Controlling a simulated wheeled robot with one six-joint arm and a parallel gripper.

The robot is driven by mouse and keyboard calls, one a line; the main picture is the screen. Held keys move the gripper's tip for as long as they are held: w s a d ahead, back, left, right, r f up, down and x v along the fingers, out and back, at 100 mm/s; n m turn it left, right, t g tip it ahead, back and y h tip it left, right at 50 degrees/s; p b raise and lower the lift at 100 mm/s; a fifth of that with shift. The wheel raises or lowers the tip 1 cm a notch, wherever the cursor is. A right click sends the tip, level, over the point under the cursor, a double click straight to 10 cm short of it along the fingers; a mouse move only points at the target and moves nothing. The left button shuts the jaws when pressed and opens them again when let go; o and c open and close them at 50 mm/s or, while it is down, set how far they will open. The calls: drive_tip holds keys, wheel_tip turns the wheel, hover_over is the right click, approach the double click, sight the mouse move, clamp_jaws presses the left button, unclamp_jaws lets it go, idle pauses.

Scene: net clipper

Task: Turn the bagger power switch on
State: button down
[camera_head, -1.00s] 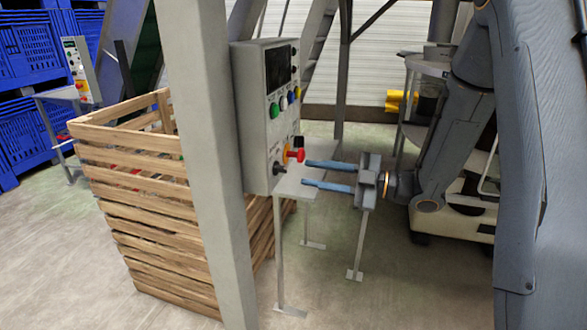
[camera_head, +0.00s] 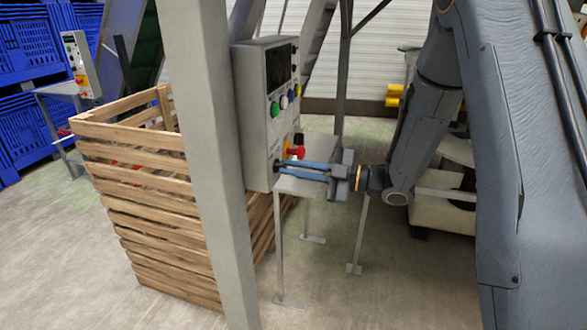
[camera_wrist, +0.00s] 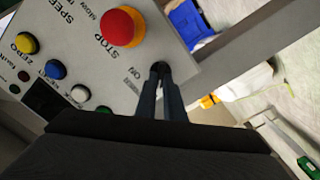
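The bagger control box (camera_head: 252,120) is a grey panel on a post, with its buttons facing right in the head view. The black power switch (camera_wrist: 160,68) is at the panel's lower part, beside an "ON" label and below the red STOP button (camera_wrist: 122,27) on its yellow base. My gripper (camera_head: 279,167) reaches the panel from the right with its blue fingers close together. In the wrist view the fingertips (camera_wrist: 160,80) are at the switch, one on each side, and appear shut on it. The fingers hide part of the knob, so its exact angle is unclear.
A wooden slatted crate (camera_head: 135,175) stands behind the grey post (camera_head: 205,150) on the left. A small metal table (camera_head: 300,186) is below my gripper. A second control box (camera_head: 80,65) and blue crates (camera_head: 25,50) are at the far left.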

drive_tip(key=shift+m, duration=0.3)
drive_tip(key=m+p, duration=0.2)
drive_tip(key=m, duration=0.2)
drive_tip(key=shift+r, duration=0.1)
drive_tip(key=shift+w+d+m+p, duration=0.15)
drive_tip(key=shift+m+p, duration=1.2)
drive_tip(key=shift+m, duration=1.95)
drive_tip(key=shift+w+m+p, duration=0.15)
drive_tip(key=shift+m+p, duration=1.2)
drive_tip(key=shift+m, duration=1.95)
drive_tip(key=c, duration=1.9)
unclamp_jaws()
drive_tip(key=shift+o, duration=0.2)
